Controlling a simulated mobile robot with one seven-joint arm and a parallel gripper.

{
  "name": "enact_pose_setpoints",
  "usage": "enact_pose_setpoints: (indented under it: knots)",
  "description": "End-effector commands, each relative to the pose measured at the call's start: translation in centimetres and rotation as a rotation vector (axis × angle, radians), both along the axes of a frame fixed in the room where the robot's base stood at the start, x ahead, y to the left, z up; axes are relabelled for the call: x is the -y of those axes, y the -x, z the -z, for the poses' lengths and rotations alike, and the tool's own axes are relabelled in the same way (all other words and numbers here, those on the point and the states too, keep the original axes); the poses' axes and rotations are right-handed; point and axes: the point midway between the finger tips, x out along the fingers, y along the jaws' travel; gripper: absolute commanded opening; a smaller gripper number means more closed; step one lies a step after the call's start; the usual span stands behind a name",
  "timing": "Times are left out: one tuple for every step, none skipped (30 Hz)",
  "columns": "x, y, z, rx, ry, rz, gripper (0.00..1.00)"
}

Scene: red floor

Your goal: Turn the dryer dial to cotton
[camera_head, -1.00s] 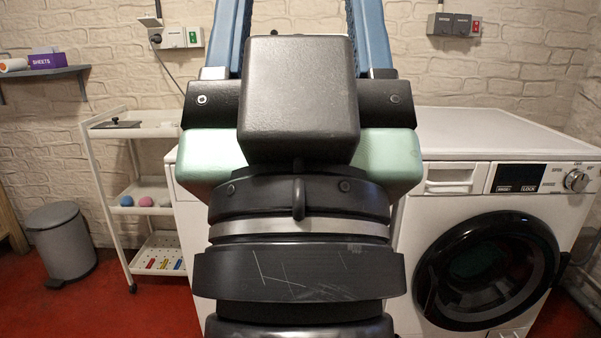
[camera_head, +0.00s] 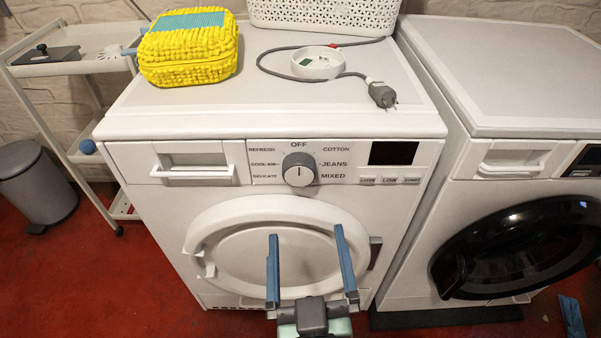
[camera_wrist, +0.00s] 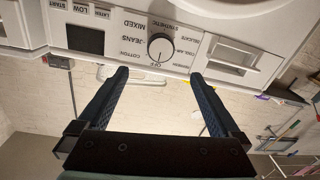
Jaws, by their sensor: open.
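The dryer (camera_head: 212,190) is the white machine with a white round door. Its grey dial (camera_head: 299,170) is at the middle of the panel. The OFF label is above it, COTTON (camera_head: 336,149) at upper right. The dial's pale mark is upright and appears to point at OFF. My gripper (camera_head: 306,235) is open and empty, with two blue fingers in front of the door, below the dial in the head view. In the upside-down wrist view, the dial (camera_wrist: 161,47) lies just beyond the gap between the fingertips (camera_wrist: 159,73), apart from both.
A yellow case (camera_head: 188,55), a white dish (camera_head: 317,62), a cable with plug (camera_head: 381,94) and a white basket (camera_head: 325,14) are on the dryer top. A washer with a black door (camera_head: 510,250) stands at right. A shelf cart (camera_head: 60,68) and bin (camera_head: 33,185) are left.

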Motion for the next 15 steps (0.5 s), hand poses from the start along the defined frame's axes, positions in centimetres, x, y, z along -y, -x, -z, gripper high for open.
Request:
enact_pose_setpoints:
  knots:
    - [0.0, 0.0, 0.3, -0.006, -0.001, 0.001, 1.00]
    - [0.0, -0.1, 0.3, -0.006, -0.001, 0.001, 1.00]
    - [0.0, -0.4, 0.3, -0.006, -0.002, 0.001, 1.00]
    - [0.0, -0.7, 0.3, -0.005, -0.002, 0.002, 1.00]
    - [0.0, -1.0, 0.3, -0.005, -0.002, 0.002, 1.00]
    - [0.0, -1.5, 0.2, -0.003, -0.002, 0.002, 1.00]
    - [-0.1, -1.9, 0.2, -0.003, -0.002, 0.002, 1.00]
    - [-0.1, -2.4, 0.1, -0.002, -0.001, 0.001, 1.00]
    - [-0.1, -3.0, 0.2, -0.003, -0.001, 0.002, 1.00]
    - [-0.1, -3.6, 0.2, -0.003, -0.002, 0.002, 1.00]
    - [-0.2, -4.1, 0.2, -0.003, -0.002, 0.001, 1.00]
    - [-0.2, -4.7, 0.2, -0.003, 0.000, 0.002, 1.00]
    - [-0.2, -5.3, 0.1, -0.002, 0.000, 0.002, 1.00]
    - [-0.3, -5.8, 0.1, -0.002, -0.001, 0.001, 1.00]
    - [-0.3, -6.5, 0.2, -0.003, -0.001, 0.001, 1.00]
